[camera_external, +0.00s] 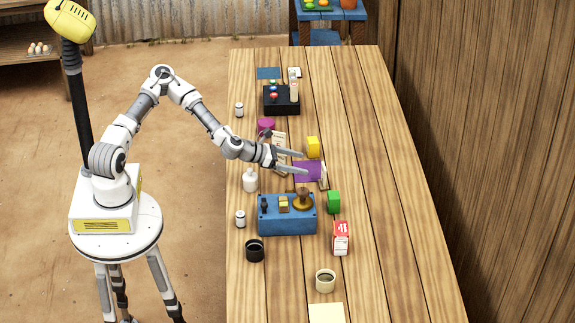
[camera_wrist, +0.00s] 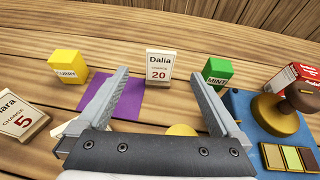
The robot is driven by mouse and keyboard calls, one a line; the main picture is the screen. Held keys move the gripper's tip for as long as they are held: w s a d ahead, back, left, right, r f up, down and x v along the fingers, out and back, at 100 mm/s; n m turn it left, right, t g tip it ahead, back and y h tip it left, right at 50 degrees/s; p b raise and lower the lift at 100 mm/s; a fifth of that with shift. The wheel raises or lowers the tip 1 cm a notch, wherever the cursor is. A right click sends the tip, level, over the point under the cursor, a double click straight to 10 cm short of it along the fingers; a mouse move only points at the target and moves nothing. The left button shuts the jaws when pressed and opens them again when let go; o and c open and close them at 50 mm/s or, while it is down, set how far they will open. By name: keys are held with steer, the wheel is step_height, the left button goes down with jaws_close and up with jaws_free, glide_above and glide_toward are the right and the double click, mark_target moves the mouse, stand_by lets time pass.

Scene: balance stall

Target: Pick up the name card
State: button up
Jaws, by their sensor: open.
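A white name card (camera_wrist: 159,62) reading "Dalia" and "CHANCE 20" stands upright in the wrist view, ahead of my gripper and between its fingertips in the picture. It shows in the external view as a thin pale card (camera_external: 324,177) at the right end of the purple mat (camera_external: 304,171). A second card (camera_wrist: 20,121), its name cut off to "ara", with "CHANCE 5", stands at the left edge of the wrist view. My gripper (camera_external: 304,162) is open and empty above the purple mat. Its fingers (camera_wrist: 156,74) are wide apart and do not visibly touch the Dalia card.
A yellow box (camera_wrist: 67,67) stands left of the Dalia card and a green mint box (camera_wrist: 217,71) right. A red-and-white carton (camera_external: 341,240) stands nearby. The table's right side is clear.

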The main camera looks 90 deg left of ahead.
mark_target(325, 168)
steer(key=x, duration=1.3)
steer(key=shift+r, duration=0.1)
steer(key=c, duration=1.5)
steer(key=shift+o, duration=0.2)
steer(key=shift+r, duration=0.15)
